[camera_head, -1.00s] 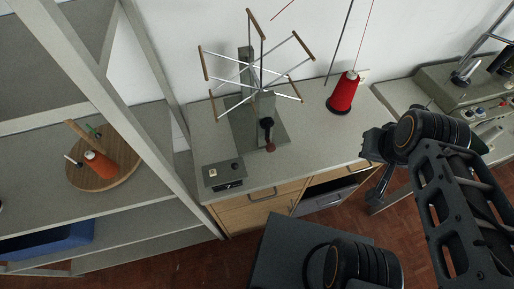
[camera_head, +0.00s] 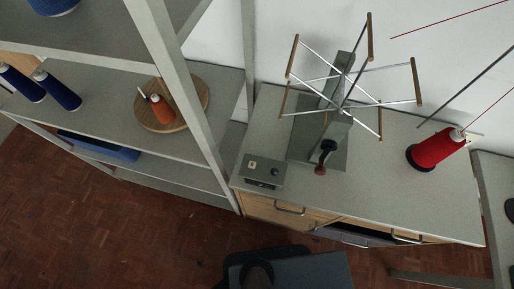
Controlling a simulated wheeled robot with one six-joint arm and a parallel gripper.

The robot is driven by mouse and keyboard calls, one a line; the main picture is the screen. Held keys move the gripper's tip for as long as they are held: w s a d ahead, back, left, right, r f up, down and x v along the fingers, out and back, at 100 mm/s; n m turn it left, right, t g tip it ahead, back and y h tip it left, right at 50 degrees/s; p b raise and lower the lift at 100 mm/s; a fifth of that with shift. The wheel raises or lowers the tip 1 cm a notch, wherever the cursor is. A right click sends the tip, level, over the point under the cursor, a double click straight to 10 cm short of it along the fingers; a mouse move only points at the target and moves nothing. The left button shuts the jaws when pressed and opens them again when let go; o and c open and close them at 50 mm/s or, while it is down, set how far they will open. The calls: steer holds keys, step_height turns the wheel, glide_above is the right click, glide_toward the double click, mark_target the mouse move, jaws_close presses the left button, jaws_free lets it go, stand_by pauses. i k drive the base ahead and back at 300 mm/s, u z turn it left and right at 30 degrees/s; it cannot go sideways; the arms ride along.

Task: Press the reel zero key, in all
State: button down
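A small grey control box (camera_head: 262,170) sits at the front left corner of the grey worktop. Its top carries a small pale key (camera_head: 252,163) and a dark round knob (camera_head: 275,171); any lettering is too small to read. A dark display or slot shows on its front edge. Behind it stands the reel (camera_head: 340,108), a winder with metal spokes and wooden end bars, with a dark crank handle (camera_head: 326,150) at its front.
A red thread cone (camera_head: 436,150) stands on the worktop's right. Drawers (camera_head: 290,209) are below, one grey drawer partly open. Left is a metal shelf rack (camera_head: 185,85) with a round wooden board (camera_head: 190,115), an orange spool and blue cones (camera_head: 57,90). Floor (camera_head: 120,235) is clear at the lower left.

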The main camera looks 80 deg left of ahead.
mark_target(252, 165)
steer(key=k, duration=2.15)
steer(key=u, duration=1.9)
steer(key=i, duration=0.55)
steer(key=u, duration=0.05)
